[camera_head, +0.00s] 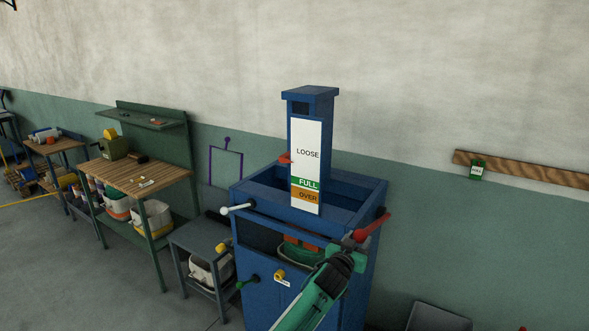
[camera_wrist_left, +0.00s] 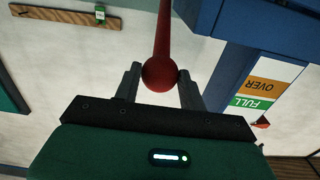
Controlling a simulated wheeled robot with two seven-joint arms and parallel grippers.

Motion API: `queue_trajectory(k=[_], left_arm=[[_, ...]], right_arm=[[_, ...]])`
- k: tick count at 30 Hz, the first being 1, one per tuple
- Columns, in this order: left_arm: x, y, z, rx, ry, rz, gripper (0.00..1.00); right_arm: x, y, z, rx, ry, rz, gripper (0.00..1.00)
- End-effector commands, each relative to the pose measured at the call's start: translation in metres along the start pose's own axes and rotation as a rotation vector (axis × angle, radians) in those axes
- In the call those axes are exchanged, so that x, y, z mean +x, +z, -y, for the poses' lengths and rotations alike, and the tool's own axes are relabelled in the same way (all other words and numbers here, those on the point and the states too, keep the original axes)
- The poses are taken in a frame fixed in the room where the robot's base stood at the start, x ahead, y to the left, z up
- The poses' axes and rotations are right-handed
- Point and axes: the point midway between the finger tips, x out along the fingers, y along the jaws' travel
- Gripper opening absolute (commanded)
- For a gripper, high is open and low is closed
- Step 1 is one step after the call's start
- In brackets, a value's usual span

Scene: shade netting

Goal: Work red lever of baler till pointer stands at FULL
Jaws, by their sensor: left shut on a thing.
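The blue baler (camera_head: 252,245) stands in the middle of the head view. Its white scale reads LOOSE (camera_head: 307,153), then a green FULL band (camera_head: 308,184), then an orange OVER band (camera_head: 307,196). The red pointer (camera_head: 286,158) is at the scale's left edge beside LOOSE, above FULL. The red lever (camera_head: 375,223) sticks out at the baler's front right. My left gripper (camera_head: 352,245) is shut on the lever's end; in the left wrist view its fingers sit either side of the red ball knob (camera_wrist_left: 160,75). My right gripper is in neither view.
A white-knobbed lever (camera_head: 237,208), a green knob (camera_head: 241,284) and a yellow tag-like part (camera_head: 280,275) are on the baler's front. A small grey table (camera_head: 202,236) and a wooden-topped workbench (camera_head: 130,173) stand to the left. A wooden rail (camera_head: 535,174) runs along the right wall.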

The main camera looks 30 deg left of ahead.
Motion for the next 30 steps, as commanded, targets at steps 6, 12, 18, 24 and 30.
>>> queue_trajectory(k=[6,12,18,24,30], left_arm=[[0.0,0.0,-0.001,0.0,0.001,-0.001,0.47],[0.0,0.0,0.0,0.0,0.0,-0.001,0.63],[-0.002,0.0,0.0,0.0,0.0,0.0,0.63],[-0.016,-0.001,0.0,0.0,0.0,0.0,0.63],[-0.032,-0.002,0.0,-0.001,0.0,0.0,0.63]], right_arm=[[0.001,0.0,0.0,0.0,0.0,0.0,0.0],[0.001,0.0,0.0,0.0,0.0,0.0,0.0],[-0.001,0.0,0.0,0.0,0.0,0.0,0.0],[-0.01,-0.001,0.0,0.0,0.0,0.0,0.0],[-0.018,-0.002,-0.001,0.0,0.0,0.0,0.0]])
